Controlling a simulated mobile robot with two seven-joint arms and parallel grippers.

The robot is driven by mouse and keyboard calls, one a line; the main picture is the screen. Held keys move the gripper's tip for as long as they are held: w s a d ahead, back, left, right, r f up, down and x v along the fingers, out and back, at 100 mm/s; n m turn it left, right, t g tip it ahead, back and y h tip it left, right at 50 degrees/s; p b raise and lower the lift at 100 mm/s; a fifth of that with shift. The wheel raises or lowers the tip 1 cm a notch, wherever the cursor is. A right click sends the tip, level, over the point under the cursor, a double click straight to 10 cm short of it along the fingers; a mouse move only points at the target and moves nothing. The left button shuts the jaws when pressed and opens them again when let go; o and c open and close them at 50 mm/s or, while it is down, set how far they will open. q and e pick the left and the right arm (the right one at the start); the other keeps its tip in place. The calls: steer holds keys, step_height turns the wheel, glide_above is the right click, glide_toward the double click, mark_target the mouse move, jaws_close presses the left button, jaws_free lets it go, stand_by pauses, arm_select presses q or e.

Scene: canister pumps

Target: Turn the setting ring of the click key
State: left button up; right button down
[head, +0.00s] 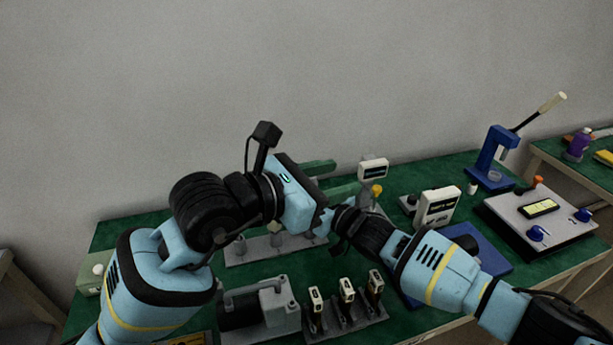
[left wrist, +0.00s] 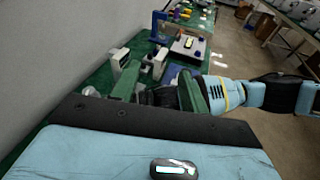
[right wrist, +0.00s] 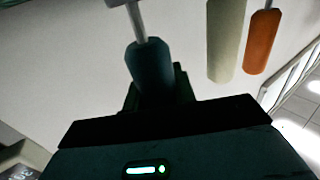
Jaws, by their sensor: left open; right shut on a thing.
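In the right wrist view my right gripper (right wrist: 157,90) is shut on the dark teal handle of a tool (right wrist: 150,62) with a grey metal shaft, apparently the click key. I cannot make out its setting ring. In the head view my right gripper (head: 337,222) is close below the left one, and the held tool is mostly hidden there. My left gripper (head: 348,175) is open, its two green fingers apart and pointing right. In the left wrist view the left fingers (left wrist: 160,75) stand apart, with dark parts of my right gripper between or behind them.
On the green table (head: 130,240) are a grey pump unit (head: 275,304), a stand with several small upright pieces (head: 347,291), a white display box (head: 437,206), a blue mat (head: 490,250), a blue lever press (head: 493,165) and a grey control panel (head: 545,212). A wall (head: 200,80) stands behind.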

arm_select(q)
steer(key=s+d+r+m+g+h, duration=0.75)
steer(key=s+r+g, duration=0.2)
steer(key=s, duration=0.35)
steer(key=w+a+f+n+t+y, duration=0.2)
steer(key=w+f+n+t+y, duration=0.1)
steer(key=w+n+t, duration=0.25)
steer(key=w+a+f+n+t+y, duration=0.2)
steer(key=w+a+f+n+t, duration=0.1)
steer(key=w+n+t, duration=0.25)
steer(key=w+a+f+n+t+y, duration=0.1)
steer(key=w+a+f+n+y, duration=0.2)
steer(key=w+a+f+y, duration=0.5)
steer(key=shift+y, duration=0.65)
steer(key=shift+a+f+x, duration=0.25)
steer(key=shift+a+x, duration=0.05)
steer(key=shift+x, duration=1.35)
steer(key=shift+a+f+x, duration=0.25)
steer(key=shift+a+x, duration=0.05)
steer(key=shift+x, duration=1.3)
steer(key=shift+a+f+x, duration=0.25)
steer(key=shift+a+x, duration=0.05)
steer(key=shift+x, duration=1.35)
